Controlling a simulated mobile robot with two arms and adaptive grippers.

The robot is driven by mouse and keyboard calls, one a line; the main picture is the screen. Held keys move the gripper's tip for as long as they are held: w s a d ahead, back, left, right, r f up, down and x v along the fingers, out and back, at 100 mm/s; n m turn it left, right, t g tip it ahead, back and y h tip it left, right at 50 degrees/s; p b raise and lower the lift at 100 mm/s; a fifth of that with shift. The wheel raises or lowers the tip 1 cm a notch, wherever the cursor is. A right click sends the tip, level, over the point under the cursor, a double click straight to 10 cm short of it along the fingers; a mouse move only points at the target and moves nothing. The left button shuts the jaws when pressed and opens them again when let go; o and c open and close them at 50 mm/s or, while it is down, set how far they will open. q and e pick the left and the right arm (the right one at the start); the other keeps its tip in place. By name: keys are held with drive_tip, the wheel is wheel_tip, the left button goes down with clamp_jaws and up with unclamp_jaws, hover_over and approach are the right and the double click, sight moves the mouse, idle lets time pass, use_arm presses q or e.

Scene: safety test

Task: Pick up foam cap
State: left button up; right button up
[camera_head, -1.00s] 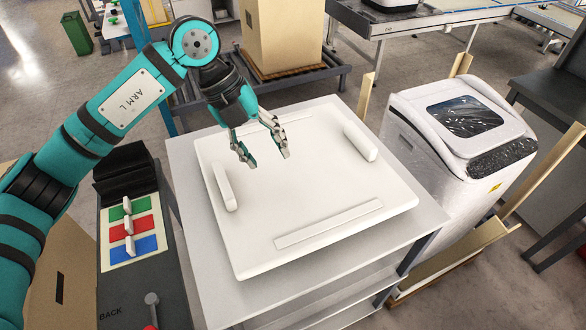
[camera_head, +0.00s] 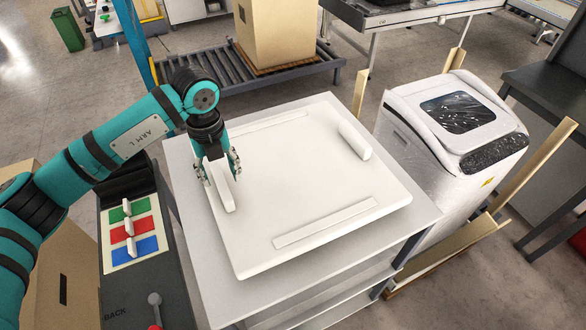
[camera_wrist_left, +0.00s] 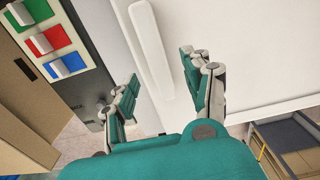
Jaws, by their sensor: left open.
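The foam cap (camera_head: 300,175) is a large white slab with raised ribs, lying flat on a pale table. It also fills much of the left wrist view (camera_wrist_left: 245,50). My left gripper (camera_head: 221,180) is open and points down over the upright rib (camera_head: 225,197) near the cap's left edge. In the left wrist view its two fingers (camera_wrist_left: 160,70) stand on either side of this rib (camera_wrist_left: 150,45), with gaps visible. I cannot tell whether a finger touches the cap. My right gripper is not in view.
The table (camera_head: 424,216) has a narrow bare margin around the cap. A control box with green, red and blue switches (camera_head: 131,229) stands at left. A white wrapped machine (camera_head: 435,165) stands at right. A cardboard box (camera_head: 275,30) sits on rollers behind.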

sight(220, 180)
use_arm(q)
drive_tip(key=f+p, duration=0.1)
drive_tip(key=f, duration=0.2)
drive_tip(key=f+p, duration=0.1)
drive_tip(key=f, duration=0.1)
drive_tip(key=shift+w+a+p, duration=0.3)
drive_tip(key=shift+w, duration=0.05)
drive_tip(key=shift+f, duration=0.2)
clamp_jaws()
drive_tip(key=shift+r, duration=0.1)
